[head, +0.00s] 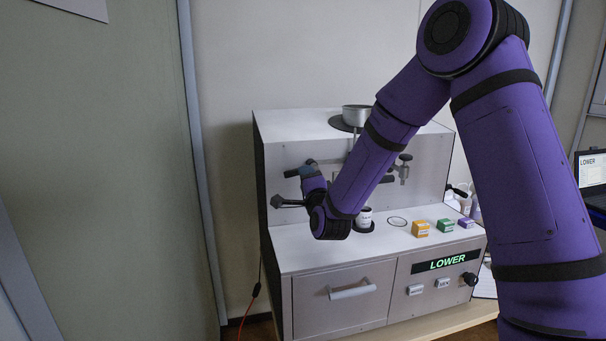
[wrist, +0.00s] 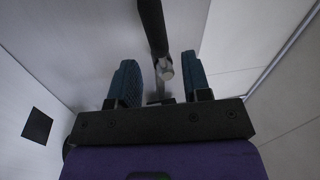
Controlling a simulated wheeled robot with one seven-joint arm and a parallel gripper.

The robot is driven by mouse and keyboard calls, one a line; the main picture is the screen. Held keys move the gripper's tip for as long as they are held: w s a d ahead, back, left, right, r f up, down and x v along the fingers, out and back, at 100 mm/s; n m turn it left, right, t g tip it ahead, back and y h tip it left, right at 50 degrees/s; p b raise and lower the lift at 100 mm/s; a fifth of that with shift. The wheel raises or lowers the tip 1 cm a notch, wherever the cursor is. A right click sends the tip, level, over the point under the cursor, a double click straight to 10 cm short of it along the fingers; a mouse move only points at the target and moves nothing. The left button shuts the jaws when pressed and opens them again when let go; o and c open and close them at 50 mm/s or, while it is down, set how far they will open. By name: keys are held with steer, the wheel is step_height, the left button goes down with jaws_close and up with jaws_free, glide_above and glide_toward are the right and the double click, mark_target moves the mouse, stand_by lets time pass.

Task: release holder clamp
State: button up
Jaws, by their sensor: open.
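My gripper (wrist: 161,66) has two teal-padded fingers, apart, in the wrist view. Between them is the round end of a metal rod (wrist: 164,71), with a gap on both sides, and a dark bar (wrist: 152,28) runs beyond it. In the head view my gripper (head: 307,171) is at the left of the analyser's upright face, beside a dark bar (head: 292,173). A metal clamp with a knob (head: 403,169) stands right of my forearm. My arm hides the middle of the holder, so I cannot tell which part is the holder clamp's release.
A pan (head: 356,115) sits on top.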

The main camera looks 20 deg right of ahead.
steer(key=s+f, duration=0.1)
steer(key=s, duration=0.5)
steer(key=shift+d, duration=0.1)
steer(key=s+d+r+n+g, duration=0.3)
steer(key=s+r+n+g, duration=0.4)
steer(key=s+r+n, duration=0.3)
steer(key=s+d+n+g, duration=0.3)
steer(key=s+g, duration=0.1)
steer(key=s, duration=0.9)
steer(key=s+d+n+g, duration=0.2)
steer(key=s+d+g, duration=0.1)
steer(key=s, duration=1.1)
steer(key=shift+d+r+n+g+h, duration=0.15)
steer(key=shift+r+n+g+h, duration=0.25)
steer(key=shift+g, duration=0.1)
